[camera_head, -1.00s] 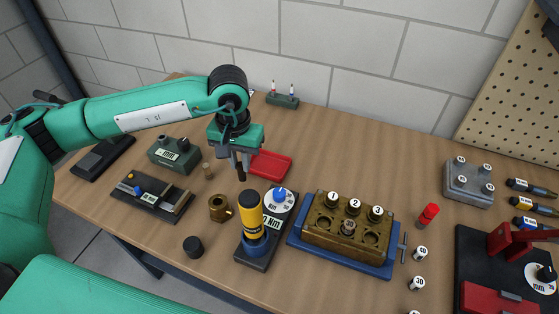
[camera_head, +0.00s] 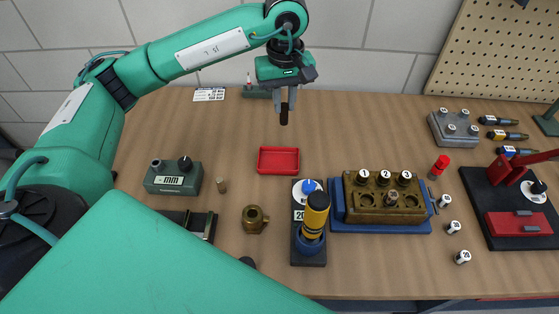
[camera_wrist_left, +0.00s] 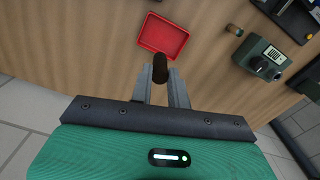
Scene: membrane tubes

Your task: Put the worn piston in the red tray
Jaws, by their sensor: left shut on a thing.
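My left gripper (camera_head: 285,102) is shut on a dark brown cylindrical piece, the worn piston (camera_head: 284,116), which hangs down from the fingertips. The gripper is held in the air above the back of the table, behind the red tray in the picture. The piston (camera_wrist_left: 160,70) also shows between the two grey fingers in the left wrist view. The red tray (camera_head: 278,172) is a shallow rectangle lying on the table and looks empty. It also shows in the left wrist view (camera_wrist_left: 163,55), beyond the piston. My right gripper is not in view.
A black-and-yellow tool (camera_head: 315,215) and a brass block (camera_head: 384,212) on a blue base stand in front and right. The table behind the tray is mostly clear.

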